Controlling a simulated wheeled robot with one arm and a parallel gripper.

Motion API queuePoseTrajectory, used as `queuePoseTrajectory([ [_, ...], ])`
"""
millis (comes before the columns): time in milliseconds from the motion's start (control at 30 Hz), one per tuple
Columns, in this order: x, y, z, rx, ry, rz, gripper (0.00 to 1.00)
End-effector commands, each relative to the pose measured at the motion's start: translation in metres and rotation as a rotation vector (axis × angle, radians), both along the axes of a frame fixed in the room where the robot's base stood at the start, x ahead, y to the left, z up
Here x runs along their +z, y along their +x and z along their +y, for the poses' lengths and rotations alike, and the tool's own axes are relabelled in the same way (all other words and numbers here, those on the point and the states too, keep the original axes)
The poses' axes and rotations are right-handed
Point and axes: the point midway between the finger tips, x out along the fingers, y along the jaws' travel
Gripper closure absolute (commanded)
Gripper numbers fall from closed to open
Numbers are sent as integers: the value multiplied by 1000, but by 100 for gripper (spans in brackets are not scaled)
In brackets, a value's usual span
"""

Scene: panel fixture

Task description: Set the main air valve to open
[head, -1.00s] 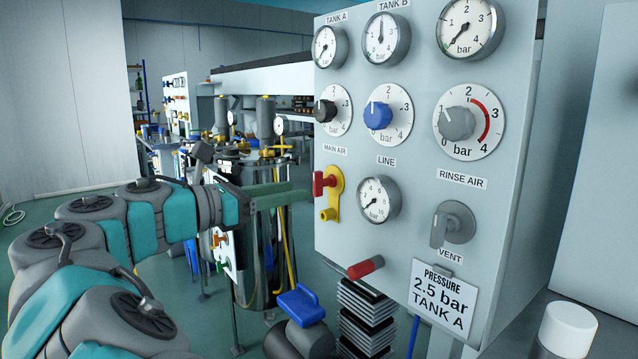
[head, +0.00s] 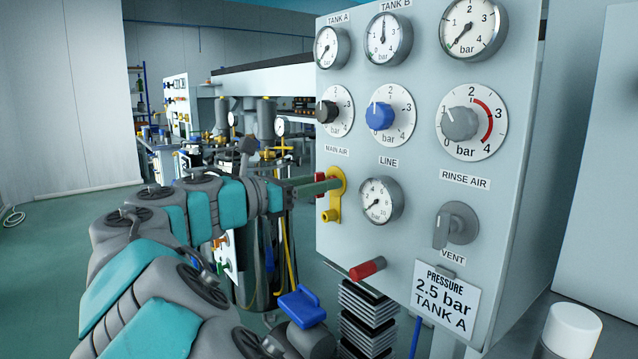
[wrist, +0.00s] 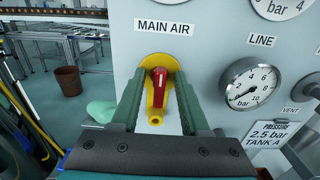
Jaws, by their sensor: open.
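The main air valve is a red handle (wrist: 158,84) on a yellow body (wrist: 155,117), mounted on the grey panel under the MAIN AIR label (wrist: 164,27). In the head view the yellow body (head: 332,204) shows at the panel's left side, with the red handle partly hidden behind my gripper (head: 318,185). In the wrist view my gripper (wrist: 158,92) is open, with one green finger on each side of the red handle. I cannot tell whether the fingers touch it.
The LINE gauge (head: 380,201) is right of the valve. A red-tipped lever (head: 368,268) sticks out below, and the grey VENT handle (head: 455,225) is lower right. A pressure card (head: 445,301) hangs at the bottom. Tank equipment (head: 262,240) stands behind my arm.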

Motion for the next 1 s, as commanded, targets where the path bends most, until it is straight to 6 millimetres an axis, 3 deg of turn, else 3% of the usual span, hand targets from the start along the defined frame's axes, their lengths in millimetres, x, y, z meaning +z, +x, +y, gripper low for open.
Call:
queuePoseTrajectory([
  [67,0,0,0,0,0,0,57],
  [433,0,0,0,0,0,0,99],
  [1000,1,0,0,0,12,-16,100],
])
